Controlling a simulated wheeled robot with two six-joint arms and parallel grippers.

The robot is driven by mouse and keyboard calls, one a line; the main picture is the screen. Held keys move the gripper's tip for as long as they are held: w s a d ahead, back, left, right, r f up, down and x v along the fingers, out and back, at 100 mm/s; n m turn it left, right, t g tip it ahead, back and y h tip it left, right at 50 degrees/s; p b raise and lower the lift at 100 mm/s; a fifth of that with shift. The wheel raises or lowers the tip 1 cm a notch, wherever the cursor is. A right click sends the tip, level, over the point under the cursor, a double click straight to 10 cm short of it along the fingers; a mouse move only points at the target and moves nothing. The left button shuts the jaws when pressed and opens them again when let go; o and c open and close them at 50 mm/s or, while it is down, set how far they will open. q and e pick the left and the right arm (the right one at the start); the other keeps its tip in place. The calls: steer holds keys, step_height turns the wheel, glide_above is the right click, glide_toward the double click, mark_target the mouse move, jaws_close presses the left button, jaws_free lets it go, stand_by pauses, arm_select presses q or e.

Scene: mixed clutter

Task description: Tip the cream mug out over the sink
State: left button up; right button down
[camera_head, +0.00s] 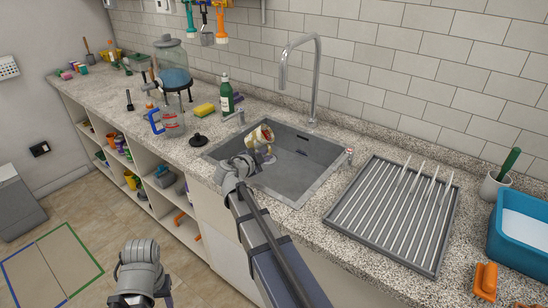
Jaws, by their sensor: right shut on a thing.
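The cream mug (259,133) is tilted on its side above the sink (300,180), with some reddish-brown colour on it. My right gripper (258,152) reaches over the sink's front edge and is shut on the mug. The wrist hides part of the sink, and the fingers are too small to see clearly. My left gripper (140,272) is low at the bottom left, in front of the counter and away from the mug. Its fingertips cannot be made out.
A tall faucet (316,80) stands behind the sink. A ribbed drying rack (395,210) lies to the right, with a blue tub (520,232) beyond it. A clear jug (172,122), black lid (198,140), yellow sponge (204,110) and green bottle (226,96) stand to the left.

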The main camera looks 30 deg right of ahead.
steer(key=shift+a+f+m, duration=0.1)
steer(key=shift+f+m, duration=0.2)
steer(key=shift+f, duration=0.1)
steer(key=shift+w, duration=0.1)
steer(key=shift+y, duration=0.3)
steer(key=shift+w+a+m, duration=0.1)
steer(key=shift+a+m, duration=0.05)
steer(key=shift+m, duration=0.35)
